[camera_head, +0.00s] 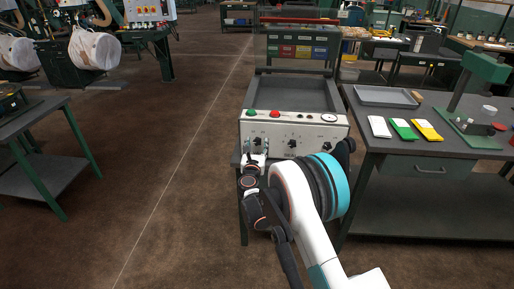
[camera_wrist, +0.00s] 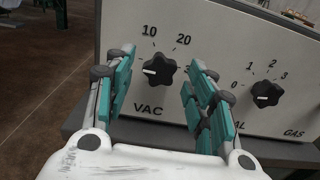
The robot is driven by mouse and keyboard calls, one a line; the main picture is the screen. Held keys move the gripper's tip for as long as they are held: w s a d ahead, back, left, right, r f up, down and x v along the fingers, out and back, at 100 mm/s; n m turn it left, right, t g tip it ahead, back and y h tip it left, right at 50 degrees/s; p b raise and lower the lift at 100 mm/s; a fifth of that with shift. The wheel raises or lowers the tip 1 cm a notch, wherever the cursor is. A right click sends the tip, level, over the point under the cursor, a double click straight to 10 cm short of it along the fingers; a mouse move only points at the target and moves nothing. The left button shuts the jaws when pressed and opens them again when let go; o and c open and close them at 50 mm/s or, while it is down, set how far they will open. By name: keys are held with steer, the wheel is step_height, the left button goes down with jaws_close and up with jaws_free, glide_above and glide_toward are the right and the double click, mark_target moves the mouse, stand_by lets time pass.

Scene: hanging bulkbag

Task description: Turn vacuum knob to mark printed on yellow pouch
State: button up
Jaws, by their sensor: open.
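The vacuum knob (camera_wrist: 159,71) is a black lobed knob on the machine's pale front panel, above the letters VAC. Its white pointer line points left; the numbers 10 and 20 are printed above it. My gripper (camera_wrist: 159,76) is open, with one teal-padded finger on each side of the knob and visible gaps between. In the head view my gripper (camera_head: 254,160) is in front of the panel's left end. The yellow pouch (camera_head: 427,131) lies on the table to the right; its printed mark is too small to read.
A GAS knob (camera_wrist: 266,93) is right of my right finger. The panel (camera_head: 308,128) also has a green button (camera_head: 252,112), a red button (camera_head: 276,114) and a gauge (camera_head: 328,118). White (camera_head: 379,127) and green (camera_head: 404,129) pouches and a grey tray (camera_head: 386,97) are on the right table.

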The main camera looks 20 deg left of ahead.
steer(key=shift+w+a, duration=0.2)
steer(key=shift+w, duration=0.4)
steer(key=c, duration=1.1)
steer(key=shift+o, duration=0.2)
